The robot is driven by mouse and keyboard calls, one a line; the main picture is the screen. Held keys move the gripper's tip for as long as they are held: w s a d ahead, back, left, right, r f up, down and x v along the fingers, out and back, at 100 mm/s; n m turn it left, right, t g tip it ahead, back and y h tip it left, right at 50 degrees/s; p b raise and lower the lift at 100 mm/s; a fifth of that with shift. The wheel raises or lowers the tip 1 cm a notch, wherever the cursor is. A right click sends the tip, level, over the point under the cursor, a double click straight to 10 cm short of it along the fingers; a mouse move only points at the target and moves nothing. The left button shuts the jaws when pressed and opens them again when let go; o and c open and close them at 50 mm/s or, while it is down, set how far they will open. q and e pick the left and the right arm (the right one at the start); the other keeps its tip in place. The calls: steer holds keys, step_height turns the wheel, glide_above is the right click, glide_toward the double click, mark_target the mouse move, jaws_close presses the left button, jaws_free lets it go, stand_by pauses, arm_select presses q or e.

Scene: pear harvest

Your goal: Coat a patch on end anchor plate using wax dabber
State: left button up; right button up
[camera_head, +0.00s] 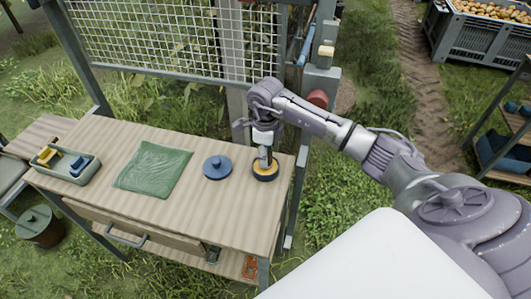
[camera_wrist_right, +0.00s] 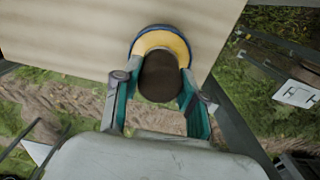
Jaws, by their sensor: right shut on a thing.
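My right gripper (camera_head: 265,158) points down at the right end of the bench. It is shut on a dark, round-topped handle (camera_wrist_right: 160,78), which looks like the wax dabber. The handle stands over a round dark-blue tin with yellow wax (camera_head: 265,171), also seen in the right wrist view (camera_wrist_right: 148,42). The dabber's lower end is hidden behind its handle, so I cannot tell if it touches the wax. A blue round lid (camera_head: 217,167) lies just left of the tin. I cannot pick out the end anchor plate for certain. My left gripper is not in view.
The wooden bench (camera_head: 110,140) carries a green cloth (camera_head: 153,168) and a grey tray (camera_head: 66,164) with yellow and blue items. A wire mesh panel (camera_head: 175,35) and a grey post (camera_head: 318,88) with a red round part (camera_head: 318,98) stand behind.

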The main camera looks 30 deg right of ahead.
steer(key=shift+f+b, duration=0.5)
steer(key=shift+f, duration=0.05)
stand_by(1.4)
steer(key=shift+r, duration=0.1)
steer(key=shift+r+p, duration=2.15)
steer(key=shift+r, duration=1.3)
